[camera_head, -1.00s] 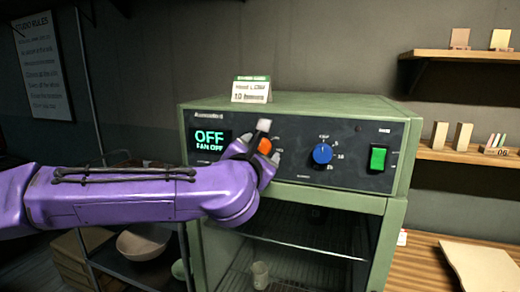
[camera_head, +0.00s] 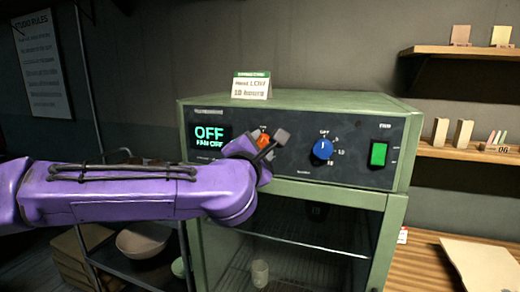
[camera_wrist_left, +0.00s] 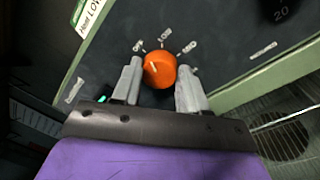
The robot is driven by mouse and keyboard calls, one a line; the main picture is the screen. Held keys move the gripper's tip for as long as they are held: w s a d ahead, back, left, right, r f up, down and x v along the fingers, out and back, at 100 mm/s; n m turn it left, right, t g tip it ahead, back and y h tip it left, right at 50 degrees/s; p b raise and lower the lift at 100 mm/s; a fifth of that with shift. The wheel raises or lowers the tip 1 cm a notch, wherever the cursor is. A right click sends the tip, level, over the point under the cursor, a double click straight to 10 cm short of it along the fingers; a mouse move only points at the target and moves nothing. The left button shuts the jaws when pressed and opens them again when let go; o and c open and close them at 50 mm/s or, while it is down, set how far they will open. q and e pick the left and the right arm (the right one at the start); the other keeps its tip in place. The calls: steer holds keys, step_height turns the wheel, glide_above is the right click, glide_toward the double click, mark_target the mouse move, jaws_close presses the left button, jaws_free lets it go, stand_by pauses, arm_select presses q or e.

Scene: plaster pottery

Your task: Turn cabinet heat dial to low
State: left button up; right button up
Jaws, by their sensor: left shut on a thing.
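The green drying cabinet (camera_head: 300,103) has a black control panel with an orange heat dial (camera_head: 264,141), a blue dial (camera_head: 323,149) and a display (camera_head: 209,135) reading OFF and FAN OFF. My left gripper (camera_head: 262,146) is at the orange dial and partly hides it. In the left wrist view the orange dial (camera_wrist_left: 159,70) sits between the two grey fingers, with a pale mark on its face and small labels around its upper side. The left gripper is shut on the dial. My right gripper is not in view.
A card (camera_head: 251,85) reading heat LOW and 10 hours stands on the cabinet top. A green switch (camera_head: 378,153) is at the panel's right. Below is a glass door with a cup (camera_head: 260,273) behind it. Shelves (camera_head: 470,152) hold sample tiles at the right.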

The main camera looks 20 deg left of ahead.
arm_select(q)
steer(key=m, duration=0.6)
steer(key=shift+f+h, duration=0.1)
steer(key=shift+h, duration=0.2)
stand_by(0.4)
steer(key=o, duration=1.1)
steer(key=shift+c, duration=0.2)
steer(key=shift+s, duration=0.25)
steer(key=s+b, duration=0.3)
steer(key=s, duration=0.7)
steer(key=shift+d+f, duration=0.2)
steer(key=shift+f, duration=0.2)
